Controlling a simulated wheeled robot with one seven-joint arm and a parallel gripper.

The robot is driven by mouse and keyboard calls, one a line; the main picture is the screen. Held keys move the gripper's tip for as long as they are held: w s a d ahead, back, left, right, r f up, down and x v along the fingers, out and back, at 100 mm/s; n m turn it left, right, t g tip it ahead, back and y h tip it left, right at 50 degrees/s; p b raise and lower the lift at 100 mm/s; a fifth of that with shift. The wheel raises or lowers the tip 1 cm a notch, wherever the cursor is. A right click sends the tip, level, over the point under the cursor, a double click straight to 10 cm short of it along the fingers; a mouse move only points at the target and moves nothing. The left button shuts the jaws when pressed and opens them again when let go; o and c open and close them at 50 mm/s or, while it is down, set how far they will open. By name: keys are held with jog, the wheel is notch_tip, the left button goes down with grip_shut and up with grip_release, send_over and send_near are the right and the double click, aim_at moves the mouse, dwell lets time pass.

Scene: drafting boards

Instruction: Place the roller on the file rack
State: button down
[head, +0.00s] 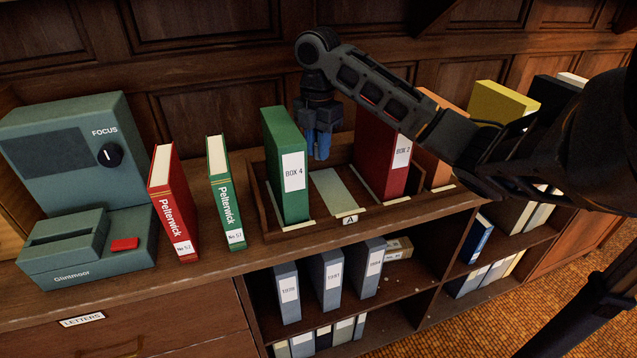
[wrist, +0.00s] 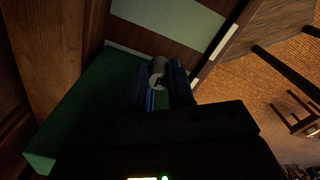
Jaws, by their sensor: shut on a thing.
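My gripper (head: 318,145) hangs with its blue fingers down over the file rack (head: 393,213), a low wooden tray on the shelf top marked A. In the wrist view my gripper (wrist: 159,80) is shut on the roller (wrist: 157,72), whose pale round end shows between the fingers. The roller cannot be made out in the head view. The fingers are between the green BOX 4 (head: 287,165) and the red BOX 2 (head: 382,160), above a pale green strip (head: 338,192) in the rack. BOX 4 also shows close beside the gripper in the wrist view (wrist: 75,115).
Left of the rack stand a green book (head: 225,195), a red book (head: 172,205) and a grey-green Glintmoor machine (head: 75,180). An orange box (head: 433,165) and a yellow box (head: 500,103) stand to the right. A panelled wall rises behind.

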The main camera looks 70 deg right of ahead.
send_over(318, 195)
notch_tip(318, 195, down, 6)
jog(key=shift+d, duration=0.1)
jog(key=shift+f+b, duration=1.55)
jog(key=shift+f, duration=0.7)
jog(key=shift+f, duration=0.2)
jog(key=c, duration=1)
grip_release()
jog(key=shift+r, duration=0.1)
notch_tip(318, 195, up, 12)
jog(key=p, duration=0.3)
jog(key=shift+r, duration=0.1)
